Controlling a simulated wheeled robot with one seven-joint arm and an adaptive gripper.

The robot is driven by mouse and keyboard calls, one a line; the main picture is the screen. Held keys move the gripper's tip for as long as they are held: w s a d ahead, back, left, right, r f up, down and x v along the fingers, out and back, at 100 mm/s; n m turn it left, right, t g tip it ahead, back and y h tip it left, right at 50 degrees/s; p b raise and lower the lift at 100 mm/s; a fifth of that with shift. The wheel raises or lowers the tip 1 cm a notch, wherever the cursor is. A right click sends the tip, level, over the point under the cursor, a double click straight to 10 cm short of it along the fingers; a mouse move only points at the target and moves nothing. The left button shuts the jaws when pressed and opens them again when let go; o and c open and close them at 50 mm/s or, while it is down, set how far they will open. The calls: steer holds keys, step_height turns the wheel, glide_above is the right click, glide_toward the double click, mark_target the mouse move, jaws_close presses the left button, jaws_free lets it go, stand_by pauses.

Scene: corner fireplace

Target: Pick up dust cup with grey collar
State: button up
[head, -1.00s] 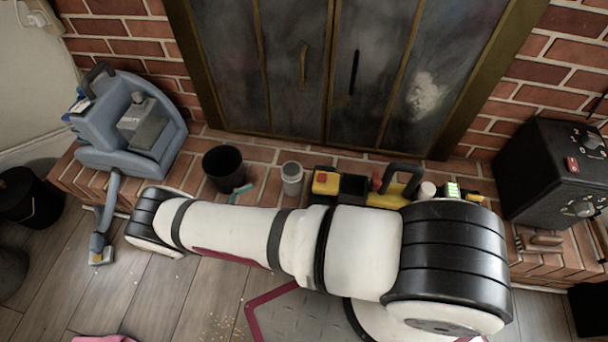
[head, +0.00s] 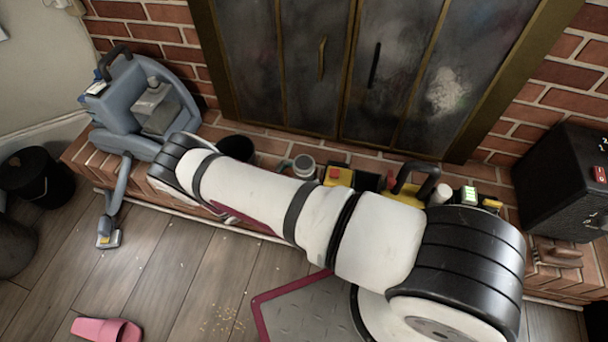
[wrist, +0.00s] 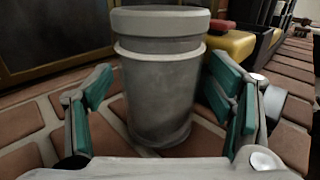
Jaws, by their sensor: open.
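The dust cup with grey collar (wrist: 160,85) stands upright on the brick hearth in the wrist view. It is a grey cylinder with a pale band below its rim. My gripper (wrist: 165,110) is open, with one teal-padded finger on each side of the cup. I cannot tell whether the pads touch it; a gap shows at the left finger. In the head view the cup's top (head: 303,165) shows above my arm, which hides its lower part along with most of my gripper.
A yellow and black tool case (head: 365,181) stands right of the cup; its yellow part (wrist: 229,48) is close behind the right finger. A black bucket (head: 236,147) is left of the cup. Fireplace doors (head: 335,70) rise behind. A blue-grey machine (head: 120,115) stands far left.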

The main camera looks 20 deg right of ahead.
steer(key=shift+w+d, duration=0.1)
steer(key=shift+d, duration=0.3)
steer(key=c, duration=1.4)
steer(key=shift+r, duration=0.1)
steer(key=shift+r+p, duration=0.55)
steer(key=shift+r, duration=0.25)
step_height(320, 180, up, 2)
steer(key=shift+r+p, duration=0.15)
steer(key=shift+p, duration=0.65)
steer(key=s+a+r+p, duration=0.1)
steer(key=s+a+p, duration=0.15)
steer(key=s, duration=0.45)
steer(key=s+a+p, duration=0.2)
steer(key=s+a, duration=0.1)
steer(key=s, duration=0.5)
step_height(320, 180, up, 48)
steer(key=r+n+t+y+p, duration=0.1)
steer(key=n+t+y+p, duration=0.45)
steer(key=p, duration=0.85)
glide_above(306, 165)
steer(key=s, duration=0.2)
steer(key=t, duration=0.1)
steer(key=h, duration=0.1)
steer(key=t+h, duration=0.1)
steer(key=shift+a+f+t, duration=0.25)
steer(key=shift+a+t, duration=0.1)
steer(key=shift+a, duration=0.05)
